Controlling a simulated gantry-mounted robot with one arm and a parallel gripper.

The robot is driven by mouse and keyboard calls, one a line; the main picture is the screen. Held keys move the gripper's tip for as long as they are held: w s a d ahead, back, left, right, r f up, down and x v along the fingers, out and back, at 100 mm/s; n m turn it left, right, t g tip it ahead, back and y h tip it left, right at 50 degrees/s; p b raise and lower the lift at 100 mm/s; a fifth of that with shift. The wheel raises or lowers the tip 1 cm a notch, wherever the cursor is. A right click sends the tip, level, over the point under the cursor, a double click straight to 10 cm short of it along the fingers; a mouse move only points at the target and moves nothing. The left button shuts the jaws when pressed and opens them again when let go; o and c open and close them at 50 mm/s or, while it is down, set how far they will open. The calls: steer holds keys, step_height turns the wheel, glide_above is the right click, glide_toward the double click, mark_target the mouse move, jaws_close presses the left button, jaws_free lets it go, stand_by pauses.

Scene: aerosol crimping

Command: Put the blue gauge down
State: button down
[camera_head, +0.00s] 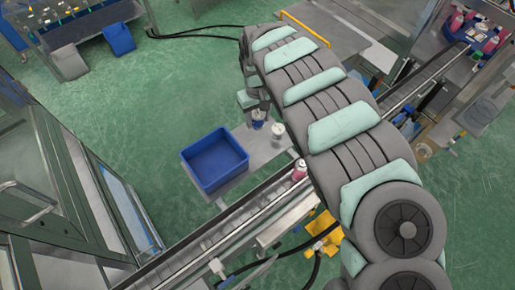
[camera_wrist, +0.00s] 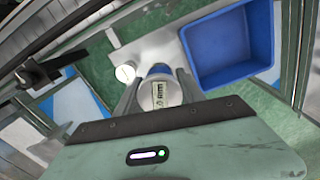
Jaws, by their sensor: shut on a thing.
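The blue gauge (camera_wrist: 165,94) has a grey body with a small display and a blue part at its far end. It sits between the two fingers of my gripper (camera_wrist: 160,82), which are shut on it. In the head view the gauge (camera_head: 258,124) shows small below my gripper (camera_head: 257,110), over the grey side table (camera_head: 261,151). I cannot tell whether the gauge touches the table. My gripper hides part of the gauge.
A white round-topped object (camera_head: 278,132) stands close beside the gauge; it also shows in the wrist view (camera_wrist: 125,73). A conveyor (camera_head: 235,220) with a red-and-white can (camera_head: 299,170) runs in front.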

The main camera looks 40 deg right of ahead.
step_height(320, 180, down, 12)
steer(key=shift+a+f, duration=0.1)
steer(key=shift+a, duration=0.05)
steer(key=shift+w+f, duration=0.15)
steer(key=shift+f, duration=2.5)
steer(key=shift+f+b, duration=0.15)
steer(key=shift+b, duration=0.15)
steer(key=c, duration=0.7)
jaws_free()
